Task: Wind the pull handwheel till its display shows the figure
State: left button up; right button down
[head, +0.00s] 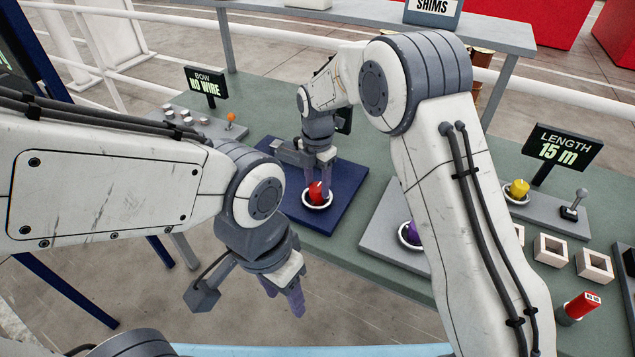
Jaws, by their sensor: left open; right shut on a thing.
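My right gripper (318,180) reaches down over the blue plate (348,190) and is shut on the red knob (315,193) of a handwheel with a pale ring (317,204). A dark display (343,121) stands behind this gripper, mostly hidden by my arm, and its figure cannot be read. I cannot read a "pull" label anywhere. My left gripper (290,298) is open and empty, low in front of the bench's near edge, apart from the handwheels.
A purple-knobbed wheel (411,233) sits on a grey plate, partly behind my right arm. A yellow-knobbed wheel (518,189) and lever (574,204) stand by the LENGTH display (563,147), reading 15 m. The BOW display (205,88) reads NO WIRE. White square frames (594,265) lie at right.

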jog(key=m+p, duration=0.1)
jog(key=m, duration=0.3)
jog(key=shift+r, duration=0.1)
jog(key=m+p, duration=0.1)
jog(key=m, duration=0.4)
jog(key=shift+m, duration=0.3)
jog(key=m+p, duration=0.1)
jog(key=m, duration=1.3)
jog(key=shift+p, duration=0.4)
jog(key=m, duration=1.1)
jog(key=shift+m, duration=2.4)
